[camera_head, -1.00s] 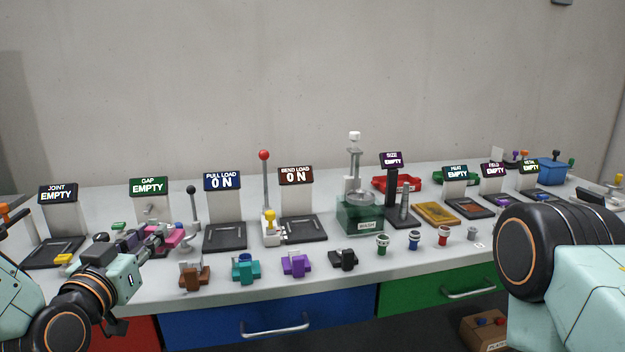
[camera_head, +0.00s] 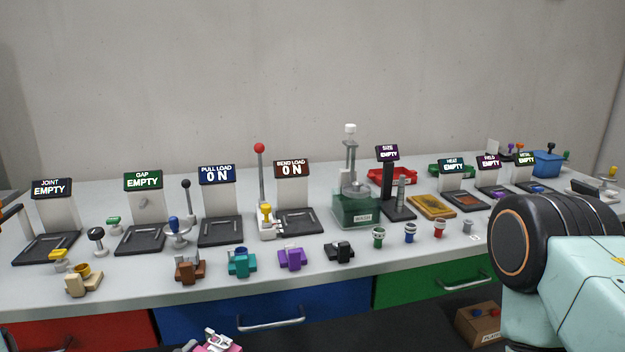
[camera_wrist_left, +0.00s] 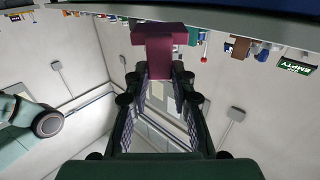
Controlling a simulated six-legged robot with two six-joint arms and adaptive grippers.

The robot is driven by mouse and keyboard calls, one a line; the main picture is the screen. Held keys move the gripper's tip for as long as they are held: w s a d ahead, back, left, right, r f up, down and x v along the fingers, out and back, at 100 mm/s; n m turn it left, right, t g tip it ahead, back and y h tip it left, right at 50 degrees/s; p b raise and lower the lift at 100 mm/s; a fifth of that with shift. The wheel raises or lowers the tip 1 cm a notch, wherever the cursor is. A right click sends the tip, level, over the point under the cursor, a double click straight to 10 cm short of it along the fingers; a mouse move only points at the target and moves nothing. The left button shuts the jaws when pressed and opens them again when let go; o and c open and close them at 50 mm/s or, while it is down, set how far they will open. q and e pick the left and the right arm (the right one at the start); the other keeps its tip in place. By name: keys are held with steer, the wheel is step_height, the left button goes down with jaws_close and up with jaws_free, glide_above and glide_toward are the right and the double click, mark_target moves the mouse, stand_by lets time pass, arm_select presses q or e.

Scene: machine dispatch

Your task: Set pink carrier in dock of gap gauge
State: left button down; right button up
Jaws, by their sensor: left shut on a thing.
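The pink carrier (camera_wrist_left: 160,40) is a T-shaped block in the left wrist view. My left gripper (camera_wrist_left: 161,72) is shut on its narrow stem. In the head view the pink carrier (camera_head: 218,342) only peeks in at the bottom edge, in front of the bench and low. Most of it and most of my left gripper are cut off there. The gap gauge (camera_head: 143,181) stands at the left of the bench with a green sign reading EMPTY. Its dock, a black base plate (camera_head: 140,238), is bare. My right gripper is out of view; only my right arm shows.
The joint gauge (camera_head: 52,188) is left of the gap gauge, the pull load station (camera_head: 217,176) right of it. A black-knobbed holder (camera_head: 97,238) and a blue-knobbed one (camera_head: 176,232) flank the dock. Tan (camera_head: 82,281), brown (camera_head: 190,270) and teal (camera_head: 242,263) carriers line the bench's front.

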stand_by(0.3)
arm_select(q)
steer(key=w+a+r+n+t+y, duration=0.25)
steer(key=w+a+r+y, duration=0.2)
steer(key=w+r, duration=0.65)
steer(key=w+a+r+n+y, duration=0.1)
steer(key=w+a+n+y, duration=0.1)
steer(key=a, duration=0.4)
steer(key=w+a+n+y, duration=0.2)
steer(key=a+n+y, duration=0.2)
steer(key=a+y, duration=0.2)
steer(key=shift+a+r+g+y, duration=0.35)
steer(key=shift+a+r+g, duration=0.1)
steer(key=shift+a, duration=0.1)
steer(key=shift+s+d, duration=0.1)
steer(key=shift+s, duration=0.1)
